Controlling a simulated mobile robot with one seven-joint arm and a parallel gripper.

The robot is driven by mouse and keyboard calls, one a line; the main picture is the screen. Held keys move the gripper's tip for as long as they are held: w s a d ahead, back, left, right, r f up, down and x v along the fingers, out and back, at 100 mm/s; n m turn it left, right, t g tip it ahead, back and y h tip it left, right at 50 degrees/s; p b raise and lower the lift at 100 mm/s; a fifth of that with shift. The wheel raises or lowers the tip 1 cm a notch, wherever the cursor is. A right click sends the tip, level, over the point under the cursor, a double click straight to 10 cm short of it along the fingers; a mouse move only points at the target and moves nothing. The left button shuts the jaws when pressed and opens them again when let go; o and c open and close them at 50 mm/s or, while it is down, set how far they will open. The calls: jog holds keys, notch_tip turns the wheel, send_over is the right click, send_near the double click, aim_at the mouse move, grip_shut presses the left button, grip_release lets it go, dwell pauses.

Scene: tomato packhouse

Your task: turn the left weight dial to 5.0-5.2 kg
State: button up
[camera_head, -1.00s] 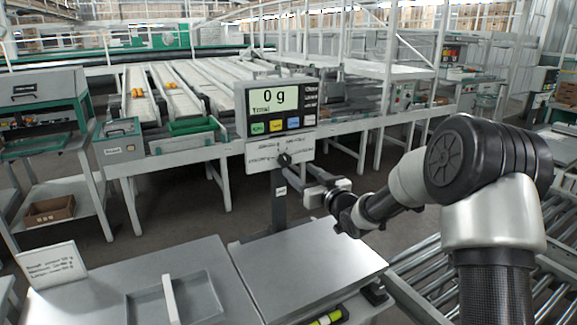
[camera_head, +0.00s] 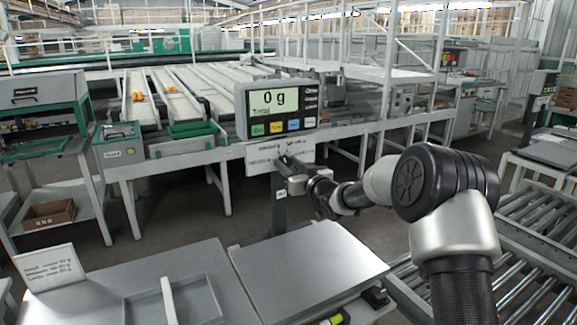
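The scale's display (camera_head: 281,108) stands on a post above the bench and reads 0 g. Under it is a pale panel (camera_head: 262,157) with small dark print, too small to read. A dark dial showed on this panel earlier; now my gripper (camera_head: 287,168) is in front of the panel's lower middle and largely hides that spot. The fingers point left toward the panel's face. They are small and dark here, so I cannot tell whether they touch the dial, or whether they are open or shut.
A flat metal scale plate (camera_head: 305,268) lies below the gripper. A shallow tray (camera_head: 185,298) and a written card (camera_head: 48,268) are on the bench to the left. A roller conveyor (camera_head: 535,240) runs on the right. Sorting lanes (camera_head: 185,90) stand behind the display.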

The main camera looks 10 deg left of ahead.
jog(key=shift+c, duration=1.3)
jog(key=shift+m, duration=0.3)
jog(key=shift+d+r+m+p, duration=0.1)
jog(key=shift+m+p, duration=0.65)
jog(key=shift+m, duration=0.15)
jog(key=m+p, duration=0.1)
jog(key=m, duration=0.2)
jog(key=shift+m+p, duration=0.3)
jog(key=shift+p, duration=0.05)
jog(key=m+p, duration=0.1)
jog(key=m, duration=0.2)
jog(key=shift+m, duration=0.3)
jog(key=m, duration=0.5)
jog(key=shift+w+f, duration=0.1)
jog(key=shift+f, duration=0.2)
jog(key=m+b, duration=0.1)
jog(key=m, duration=0.4)
jog(key=shift+m, duration=0.3)
